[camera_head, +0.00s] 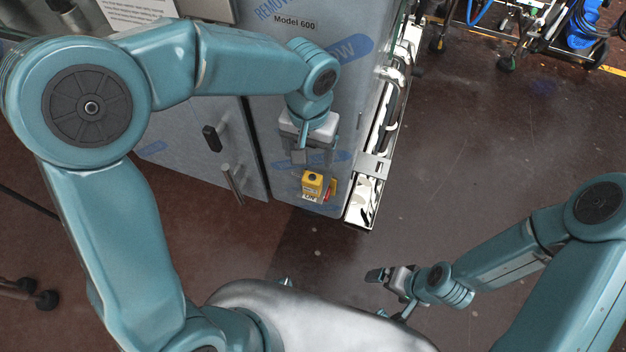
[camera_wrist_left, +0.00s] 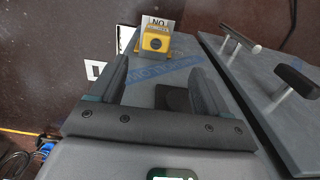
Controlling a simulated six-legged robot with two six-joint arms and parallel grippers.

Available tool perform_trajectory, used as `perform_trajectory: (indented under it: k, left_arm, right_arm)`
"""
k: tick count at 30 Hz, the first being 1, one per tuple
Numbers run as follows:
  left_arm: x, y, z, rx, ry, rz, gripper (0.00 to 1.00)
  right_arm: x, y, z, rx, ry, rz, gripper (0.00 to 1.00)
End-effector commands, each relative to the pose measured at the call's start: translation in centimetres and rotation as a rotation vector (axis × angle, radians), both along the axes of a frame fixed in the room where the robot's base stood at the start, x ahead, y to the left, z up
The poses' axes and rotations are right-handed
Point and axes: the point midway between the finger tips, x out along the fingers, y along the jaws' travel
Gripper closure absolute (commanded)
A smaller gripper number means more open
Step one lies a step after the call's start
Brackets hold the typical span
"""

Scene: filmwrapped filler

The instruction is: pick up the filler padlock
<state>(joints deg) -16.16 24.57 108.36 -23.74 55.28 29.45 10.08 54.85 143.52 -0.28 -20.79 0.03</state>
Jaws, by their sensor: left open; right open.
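A small yellow block with a dark round spot (camera_head: 312,183), which I take for the filler padlock, is on the grey machine panel, with a white lettered tag against it. No shackle can be made out. It also shows in the left wrist view (camera_wrist_left: 156,40), beyond the fingertips and roughly between them. My left gripper (camera_head: 304,156) is open and empty, just above the yellow block in the head view and apart from it. Its spread fingers show in the left wrist view (camera_wrist_left: 157,68). My right gripper (camera_head: 381,275) is open and empty over the floor, well away from the block.
The grey film-wrapped machine (camera_head: 310,75) fills the upper middle, with an open side of metal parts (camera_head: 375,160). A wheeled cart (camera_head: 480,25) stands at the upper right. The floor at right is mostly clear.

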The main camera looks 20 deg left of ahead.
Motion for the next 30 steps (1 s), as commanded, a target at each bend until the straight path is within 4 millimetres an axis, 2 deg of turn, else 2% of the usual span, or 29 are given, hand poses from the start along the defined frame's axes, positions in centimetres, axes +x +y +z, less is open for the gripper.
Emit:
perform_trajectory:
  k: [1,3,9,14,21,24,30]
  left_arm:
    - [-0.2,0.0,-1.6,0.001,0.007,-0.001,0.23]
    - [-0.2,0.0,-3.3,0.001,0.006,-0.003,0.23]
    - [-0.2,-0.1,-6.8,0.000,0.004,-0.003,0.23]
    - [-0.1,-0.2,-7.9,-0.001,0.002,-0.004,0.23]
    - [-0.2,-0.6,-11.6,0.000,0.005,-0.004,0.23]
    - [0.0,-0.6,-12.6,-0.001,0.003,-0.004,0.23]
    - [0.0,-0.6,-12.9,-0.002,0.000,-0.003,0.23]
  right_arm:
    - [0.0,0.0,-0.3,0.000,0.000,0.000,0.00]
    - [0.0,0.0,-0.4,0.000,0.000,0.000,0.00]
    - [0.0,0.0,-0.7,0.000,0.000,0.000,0.00]
    - [0.0,0.0,-0.7,0.000,0.000,0.000,0.00]
    - [0.0,0.0,-0.8,0.000,0.000,0.000,0.00]
    - [0.0,0.0,-0.9,0.000,0.000,0.000,0.00]
    - [0.0,0.0,-0.9,0.000,0.000,0.000,0.00]
